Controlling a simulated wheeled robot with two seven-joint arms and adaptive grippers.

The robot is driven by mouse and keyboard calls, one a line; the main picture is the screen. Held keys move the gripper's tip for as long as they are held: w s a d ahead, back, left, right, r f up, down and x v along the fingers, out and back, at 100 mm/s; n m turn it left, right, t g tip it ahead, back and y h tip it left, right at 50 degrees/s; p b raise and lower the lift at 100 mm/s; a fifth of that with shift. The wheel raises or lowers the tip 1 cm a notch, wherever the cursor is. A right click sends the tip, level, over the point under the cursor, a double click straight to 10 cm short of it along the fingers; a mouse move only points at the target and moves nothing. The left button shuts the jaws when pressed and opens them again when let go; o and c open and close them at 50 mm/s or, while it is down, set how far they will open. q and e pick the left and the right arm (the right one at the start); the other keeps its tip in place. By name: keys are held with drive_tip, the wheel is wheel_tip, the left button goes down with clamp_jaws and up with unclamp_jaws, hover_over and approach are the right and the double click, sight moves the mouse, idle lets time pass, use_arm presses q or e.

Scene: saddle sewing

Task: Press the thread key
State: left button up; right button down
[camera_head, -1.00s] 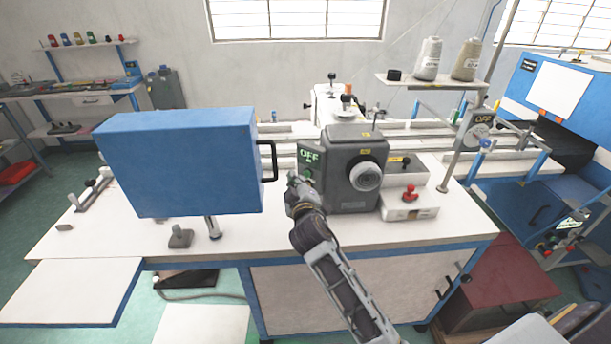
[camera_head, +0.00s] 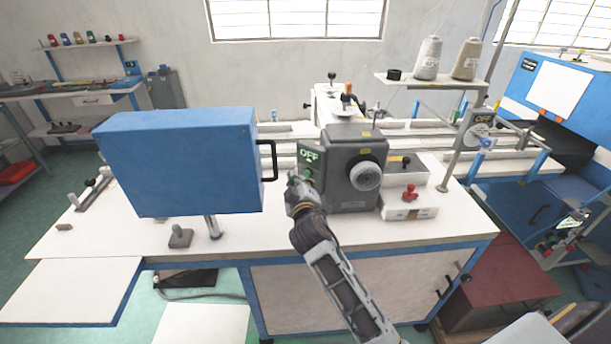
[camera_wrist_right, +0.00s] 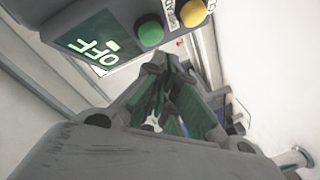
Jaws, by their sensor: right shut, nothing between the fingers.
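The grey machine head (camera_head: 345,150) stands on the white table, with a lit OFF display (camera_head: 308,157) on its left side. In the right wrist view the display (camera_wrist_right: 92,45) shows with a green button (camera_wrist_right: 150,34) and a yellow button (camera_wrist_right: 193,12) beside it. My right gripper (camera_head: 294,181) is shut and empty, just in front of and below the display. In the right wrist view its fingers (camera_wrist_right: 172,90) are below the buttons, apparently apart from them. My left gripper is not in view.
A large blue box (camera_head: 180,160) with a black handle stands close to the left of my right gripper. A white box with a red knob (camera_head: 410,193) is to the right of the machine head. The table's front left (camera_head: 130,235) is mostly clear.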

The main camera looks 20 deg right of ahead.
drive_tip(key=shift+w+d+p, duration=0.45)
drive_tip(key=shift+w+d, duration=0.1)
drive_tip(key=shift+d, duration=0.25)
idle(1.8)
drive_tip(key=shift+s+a, duration=0.1)
drive_tip(key=shift+a, duration=0.05)
drive_tip(key=shift+s+a, duration=0.45)
drive_tip(key=shift+a, duration=0.15)
drive_tip(key=shift+a, duration=0.1)
idle(0.5)
drive_tip(key=shift+s+a+b, duration=0.35)
drive_tip(key=shift+s+a, duration=0.35)
drive_tip(key=shift+a, duration=0.35)
drive_tip(key=shift+s+a+b, duration=0.3)
drive_tip(key=shift+s+a, duration=0.4)
drive_tip(key=shift+a, duration=0.3)
